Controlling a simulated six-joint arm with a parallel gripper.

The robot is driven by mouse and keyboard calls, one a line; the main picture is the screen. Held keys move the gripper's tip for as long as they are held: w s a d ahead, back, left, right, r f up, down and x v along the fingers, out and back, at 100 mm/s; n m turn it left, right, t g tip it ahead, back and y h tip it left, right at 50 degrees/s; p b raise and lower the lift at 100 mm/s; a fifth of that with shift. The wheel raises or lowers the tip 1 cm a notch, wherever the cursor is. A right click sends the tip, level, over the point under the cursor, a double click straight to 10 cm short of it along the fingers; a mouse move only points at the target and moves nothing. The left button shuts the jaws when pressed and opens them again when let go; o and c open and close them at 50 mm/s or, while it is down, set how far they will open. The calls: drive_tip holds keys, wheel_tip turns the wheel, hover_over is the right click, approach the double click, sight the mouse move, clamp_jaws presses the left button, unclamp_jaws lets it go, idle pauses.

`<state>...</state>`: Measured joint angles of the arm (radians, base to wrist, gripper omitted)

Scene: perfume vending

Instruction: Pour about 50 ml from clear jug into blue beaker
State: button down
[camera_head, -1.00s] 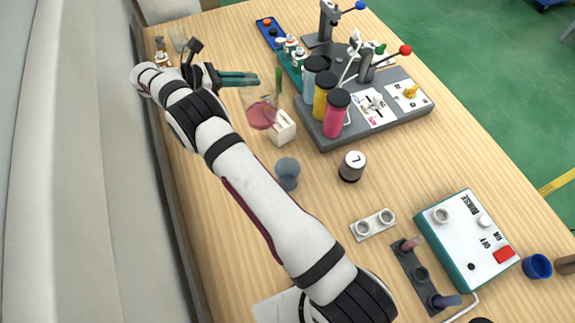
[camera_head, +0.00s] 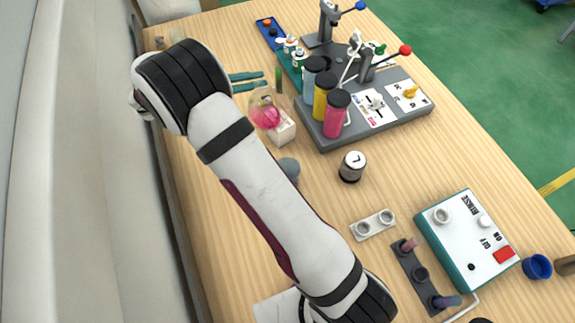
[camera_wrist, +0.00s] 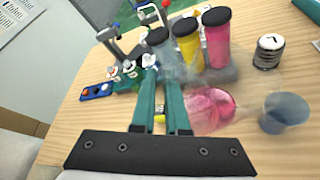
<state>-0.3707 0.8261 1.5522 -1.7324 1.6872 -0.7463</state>
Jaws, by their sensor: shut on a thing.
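The clear jug (camera_head: 265,108) holds pink liquid and looks tilted, off the table, near the white block. It also shows in the wrist view (camera_wrist: 210,107), right of my fingers. My gripper (camera_head: 260,79) has teal fingers, shut on the jug; the exact grip contact is unclear. In the wrist view my gripper (camera_wrist: 160,80) points away toward the station. The blue beaker (camera_head: 290,167) stands on the table, partly hidden by my arm. In the wrist view the beaker (camera_wrist: 286,112) is just right of the jug, with a small gap in the picture. No liquid stream is discernible.
A white block (camera_head: 283,132) sits close by the jug. Blue, yellow and pink cylinders with black caps (camera_head: 326,97) stand on a grey station (camera_head: 395,118) to the right. A small weight-like cylinder (camera_head: 352,166) stands right of the beaker. Table between it and the beaker is clear.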

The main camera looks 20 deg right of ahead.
sight(259, 88)
drive_tip(key=shift+s+r+m, duration=0.3)
drive_tip(key=shift+s+m, duration=0.1)
drive_tip(key=shift+s, duration=0.35)
drive_tip(key=shift+s+d+m+t+h, duration=0.1)
drive_tip(key=shift+s+m+t+h, duration=0.3)
drive_tip(key=shift+s+m+t, duration=0.85)
drive_tip(key=shift+s+m, duration=0.55)
drive_tip(key=shift+m, duration=0.1)
drive_tip(key=shift+s+f+m+t+h+p, duration=0.25)
drive_tip(key=shift+s+m+t, duration=0.2)
drive_tip(key=shift+s+m, duration=0.35)
idle(0.9)
drive_tip(key=shift+s+d+r, duration=0.1)
drive_tip(key=shift+s+r, duration=0.15)
drive_tip(key=shift+s, duration=0.45)
idle(0.6)
drive_tip(key=w+n, duration=0.2)
drive_tip(key=w, duration=0.1)
drive_tip(key=shift+w+g, duration=0.25)
drive_tip(key=shift+g, duration=0.15)
drive_tip(key=shift+w+n+g, duration=0.5)
drive_tip(key=shift+w+n, duration=0.25)
drive_tip(key=shift+n, duration=0.15)
drive_tip(key=shift+y, duration=0.45)
